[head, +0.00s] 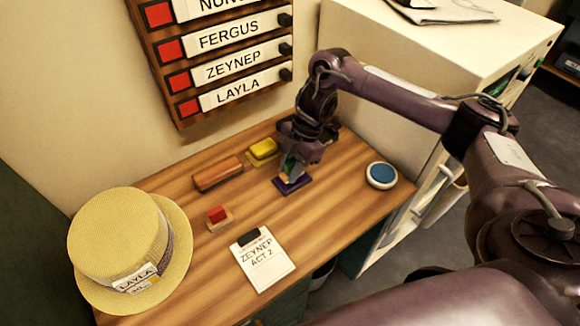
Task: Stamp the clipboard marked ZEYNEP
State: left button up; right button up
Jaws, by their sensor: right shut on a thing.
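The clipboard (267,275) reads "ZEYNEP ACT 2" and lies at the front of the wooden table, its black clip at the top edge. My right gripper (290,172) points down behind the clipboard and is shut on a small, mostly hidden greenish thing, perhaps a stamp. It is right at a purple pad (305,181); I cannot tell whether the held thing touches it. A small block with a red top (217,214) stands left of the clipboard. My left gripper is not in view.
A straw hat (115,235) tagged LAYLA sits at left. A brown wooden block (217,173), a yellow block (262,149) and a round blue-topped pad (381,175) are on the table. A name board (185,60) with red squares hangs behind. A white cabinet (425,50) stands right.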

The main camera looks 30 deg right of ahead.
jog(key=shift+f, duration=0.4)
jog(key=shift+f, duration=0.1)
dwell(1.5)
notch_tip(320, 180, up, 7)
jog(key=p, duration=0.7)
jog(key=shift+a, duration=0.1)
